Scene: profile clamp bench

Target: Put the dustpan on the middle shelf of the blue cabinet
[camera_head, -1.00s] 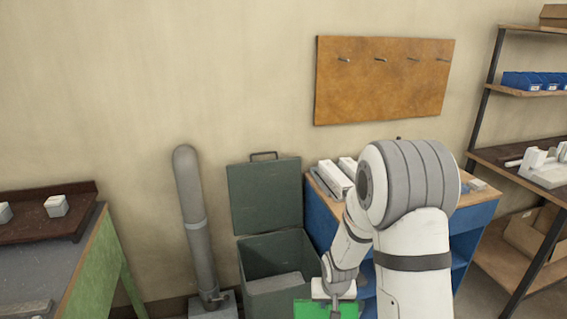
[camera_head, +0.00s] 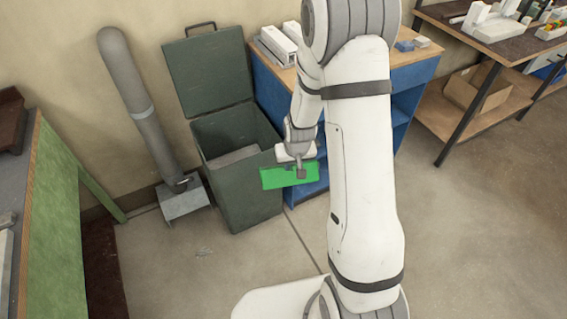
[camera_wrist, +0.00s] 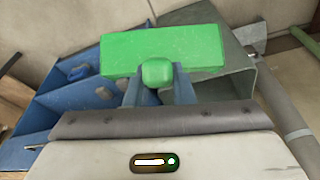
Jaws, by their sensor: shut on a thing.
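My gripper (camera_head: 298,158) is shut on the green dustpan (camera_head: 285,178) and holds it in the air in front of the blue cabinet (camera_head: 268,84). In the wrist view the dustpan (camera_wrist: 150,52) lies ahead of my gripper (camera_wrist: 158,88), its rounded green handle between the two fingers. The blue cabinet (camera_wrist: 60,115) shows on the left there, with its open compartments. In the head view my arm covers much of the cabinet's front, so the middle shelf is mostly hidden.
A dark green bin (camera_head: 240,195) with its lid (camera_head: 208,72) raised stands left of the cabinet, close to the dustpan. A grey pipe (camera_head: 135,85) leans on the wall. A wooden shelf rack (camera_head: 470,112) stands at right. The floor (camera_head: 490,230) at right is clear.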

